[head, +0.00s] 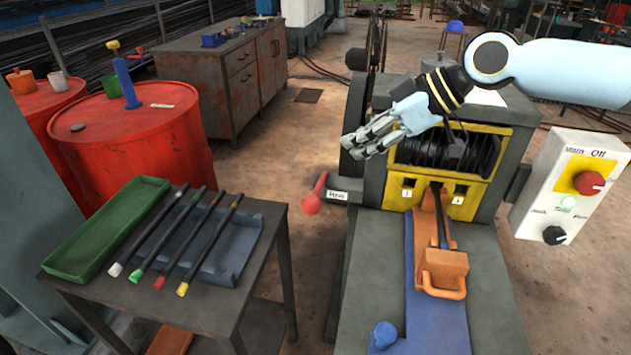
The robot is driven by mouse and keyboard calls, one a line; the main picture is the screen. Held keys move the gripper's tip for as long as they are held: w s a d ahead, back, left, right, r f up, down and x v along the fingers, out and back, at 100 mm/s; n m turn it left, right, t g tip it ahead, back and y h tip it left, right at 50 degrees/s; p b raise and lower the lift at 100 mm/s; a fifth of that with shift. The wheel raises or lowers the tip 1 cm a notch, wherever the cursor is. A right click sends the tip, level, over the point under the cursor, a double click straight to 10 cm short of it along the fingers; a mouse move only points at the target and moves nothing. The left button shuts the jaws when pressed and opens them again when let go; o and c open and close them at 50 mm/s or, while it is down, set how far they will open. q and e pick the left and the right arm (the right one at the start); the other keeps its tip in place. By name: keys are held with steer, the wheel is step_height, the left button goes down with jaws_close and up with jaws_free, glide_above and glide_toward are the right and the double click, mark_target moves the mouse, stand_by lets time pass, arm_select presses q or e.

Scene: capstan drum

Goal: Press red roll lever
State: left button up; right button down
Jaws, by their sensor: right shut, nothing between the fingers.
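The red roll lever (315,193) sticks out at the left side of the machine, beside a small white label. Its rounded red end hangs low, just left of the machine bed. My right gripper (350,147) is above the lever and a little to its right, in front of the machine's yellow-framed drum opening (449,151). Its fingers point left and down, are shut and empty, and are apart from the lever. My left gripper is not in view.
A control box (570,187) with a red knob stands at the right. An orange carriage (445,268) sits on the blue bed (425,325). A table (213,311) with coloured-tip rods and a green tray (107,228) stands at the left. Floor is clear between table and machine.

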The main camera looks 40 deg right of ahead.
glide_above(315, 199)
step_height(315, 199, down, 6)
steer(key=shift+s+f, duration=0.1)
steer(key=shift+s, duration=0.05)
step_height(315, 199, down, 4)
steer(key=shift+r+p, duration=0.25)
steer(key=shift+p, duration=0.2)
steer(key=shift+w+f, duration=0.2)
steer(key=shift+f, duration=0.3)
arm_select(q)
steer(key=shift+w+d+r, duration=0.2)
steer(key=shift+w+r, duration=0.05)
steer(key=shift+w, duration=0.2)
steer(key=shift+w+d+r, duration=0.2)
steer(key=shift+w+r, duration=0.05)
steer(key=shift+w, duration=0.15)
